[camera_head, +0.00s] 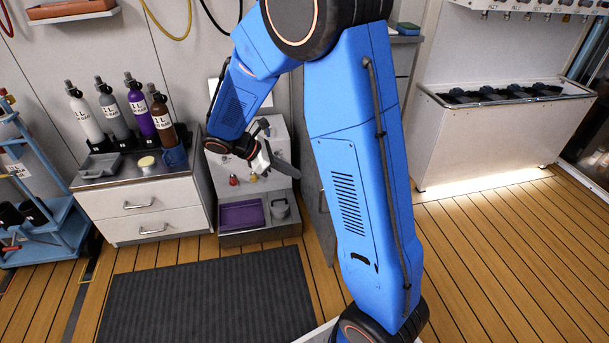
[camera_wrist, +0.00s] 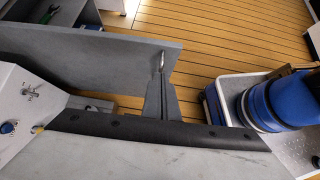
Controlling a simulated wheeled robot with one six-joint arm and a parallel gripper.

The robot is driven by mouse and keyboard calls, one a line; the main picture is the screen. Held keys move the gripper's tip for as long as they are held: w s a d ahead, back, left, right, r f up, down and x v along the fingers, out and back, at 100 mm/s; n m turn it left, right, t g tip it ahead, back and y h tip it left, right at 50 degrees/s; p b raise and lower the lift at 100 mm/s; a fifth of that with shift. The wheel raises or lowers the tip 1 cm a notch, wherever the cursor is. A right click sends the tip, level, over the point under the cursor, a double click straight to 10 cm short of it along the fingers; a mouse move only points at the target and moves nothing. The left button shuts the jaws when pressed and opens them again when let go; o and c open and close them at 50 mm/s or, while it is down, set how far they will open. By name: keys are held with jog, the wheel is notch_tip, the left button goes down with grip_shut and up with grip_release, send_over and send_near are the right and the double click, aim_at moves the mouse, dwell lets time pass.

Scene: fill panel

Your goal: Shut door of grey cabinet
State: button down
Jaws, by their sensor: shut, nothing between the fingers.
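The grey cabinet's door (camera_head: 316,205) stands open, swung out into the room; my own arm hides much of it and the cabinet (camera_head: 402,58). In the wrist view, the door (camera_wrist: 95,55) runs as a flat grey panel from the left to its free edge, with a small metal handle (camera_wrist: 158,61) near that edge. The cabinet's open inside (camera_wrist: 60,12) shows at the upper left, with a green item in it. My gripper (camera_head: 296,172) is shut and empty. In the wrist view its fingertips (camera_wrist: 161,78) are beside the handle end of the door; I cannot tell whether they touch.
A white dispenser unit (camera_head: 225,180) with a purple tray stands left of the door. A drawer cabinet (camera_head: 145,210) with several bottles stands farther left. A dark mat (camera_head: 205,300) lies on the wooden floor. A metal trough (camera_head: 500,140) stands at the right, with free floor before it.

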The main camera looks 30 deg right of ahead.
jog(key=shift+s+d+r+x, duration=0.1)
jog(key=shift+d+r+x, duration=0.25)
jog(key=shift+x, duration=1.6)
jog(key=shift+s+d+r+x, duration=0.1)
jog(key=shift+d+r+x, duration=0.2)
jog(key=shift+x, duration=1.65)
jog(key=shift+s+d+r+x, duration=0.1)
jog(key=shift+d+r+x, duration=0.2)
jog(key=shift+x, duration=1.65)
